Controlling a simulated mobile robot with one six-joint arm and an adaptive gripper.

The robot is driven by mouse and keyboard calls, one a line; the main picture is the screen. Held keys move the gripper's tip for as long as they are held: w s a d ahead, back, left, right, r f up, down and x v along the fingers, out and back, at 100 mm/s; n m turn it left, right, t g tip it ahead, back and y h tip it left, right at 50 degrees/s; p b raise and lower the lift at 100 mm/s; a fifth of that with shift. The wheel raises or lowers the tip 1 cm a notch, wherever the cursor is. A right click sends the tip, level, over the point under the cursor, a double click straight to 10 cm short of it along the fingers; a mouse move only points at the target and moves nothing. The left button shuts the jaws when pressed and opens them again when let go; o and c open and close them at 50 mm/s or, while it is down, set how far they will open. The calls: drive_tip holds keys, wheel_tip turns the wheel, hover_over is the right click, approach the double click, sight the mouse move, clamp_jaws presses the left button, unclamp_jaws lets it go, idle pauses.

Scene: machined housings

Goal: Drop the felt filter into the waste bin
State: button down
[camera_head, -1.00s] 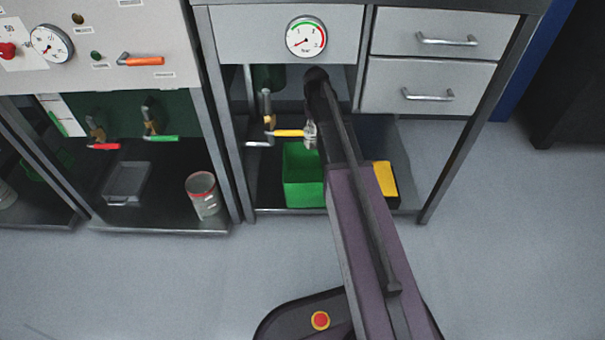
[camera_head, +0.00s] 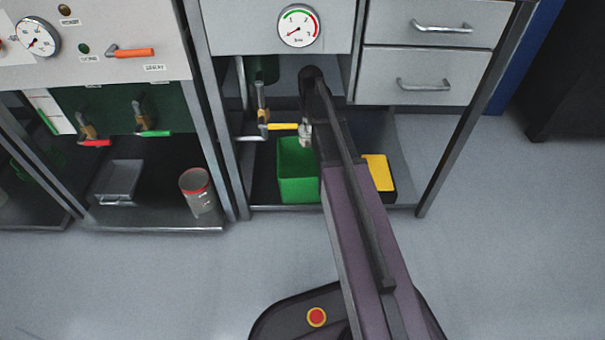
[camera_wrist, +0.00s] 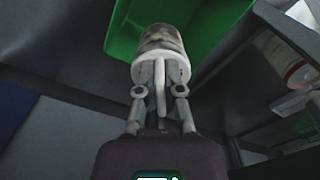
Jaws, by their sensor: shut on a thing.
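My gripper (camera_wrist: 160,100) is shut on the felt filter (camera_wrist: 158,42), a pale, blotchy grey cylinder with a white end. In the wrist view the filter overlaps the green waste bin (camera_wrist: 218,28). In the head view the bin (camera_head: 297,186) is an open green box on the lower shelf. The filter (camera_head: 305,131) shows small and pale at the bin's upper right edge, partly hidden by my arm. My arm also covers the bin's right side. I cannot tell the filter's exact height above the bin.
A yellow-handled valve (camera_head: 283,126) is close left of the filter. A yellow-and-black box (camera_head: 379,173) stands right of my arm. A gauge panel (camera_head: 240,25) and drawers (camera_head: 428,65) are above. A red-rimmed can (camera_head: 197,192) stands on the left shelf.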

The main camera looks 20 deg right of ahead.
sight(309, 134)
drive_tip(key=shift+f+b, duration=1.55)
drive_tip(key=shift+f, duration=0.3)
drive_tip(key=c, duration=0.7)
unclamp_jaws()
drive_tip(key=shift+r, duration=0.1)
